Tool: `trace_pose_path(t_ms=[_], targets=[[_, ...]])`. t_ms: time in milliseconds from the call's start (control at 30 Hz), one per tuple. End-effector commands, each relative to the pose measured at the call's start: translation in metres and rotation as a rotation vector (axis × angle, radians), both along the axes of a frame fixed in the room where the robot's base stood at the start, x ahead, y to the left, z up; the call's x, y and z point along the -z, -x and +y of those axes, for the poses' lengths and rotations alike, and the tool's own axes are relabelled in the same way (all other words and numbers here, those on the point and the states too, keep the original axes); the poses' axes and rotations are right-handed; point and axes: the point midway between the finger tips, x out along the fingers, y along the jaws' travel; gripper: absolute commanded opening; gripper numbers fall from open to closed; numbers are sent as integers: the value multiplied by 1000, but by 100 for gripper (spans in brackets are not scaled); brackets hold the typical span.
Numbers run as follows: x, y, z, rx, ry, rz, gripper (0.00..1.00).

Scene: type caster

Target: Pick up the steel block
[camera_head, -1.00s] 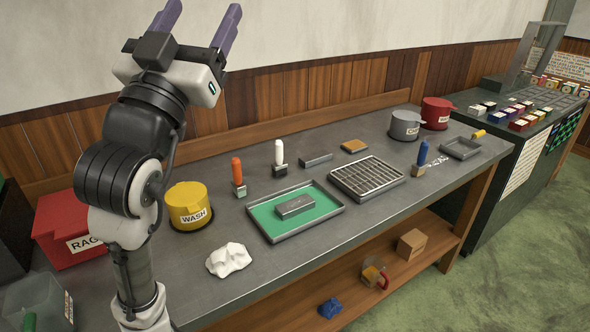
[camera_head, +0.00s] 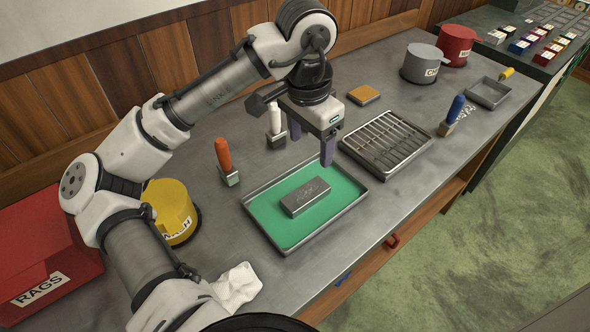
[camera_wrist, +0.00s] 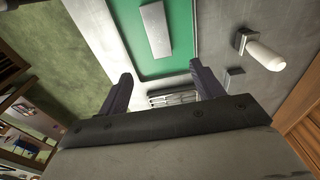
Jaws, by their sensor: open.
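The steel block (camera_head: 305,196) is a grey rectangular bar lying flat on the green mat of a shallow metal tray (camera_head: 262,231). My gripper (camera_head: 311,150) is above the bench, behind and right of the block near the tray's far edge, fingers pointing down. Its two purple fingers are spread and empty; in the wrist view the gap between the fingertips (camera_wrist: 160,72) is clear. Nothing hides the block.
A slatted metal rack (camera_head: 388,143) stands right of the tray. An orange-handled tool (camera_head: 226,162) and a white-handled tool (camera_head: 275,125) stand behind it. A yellow WASH pot (camera_head: 172,211) and a white crumpled cloth (camera_head: 236,289) are to the left. The front edge of the bench is near.

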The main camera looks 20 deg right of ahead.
Motion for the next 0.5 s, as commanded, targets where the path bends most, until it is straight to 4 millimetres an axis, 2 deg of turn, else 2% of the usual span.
trace_pose_path(t_ms=[167,500], targets=[[15,5,10,2,-80,38,66],[76,5,10,0,-79,37,66]])
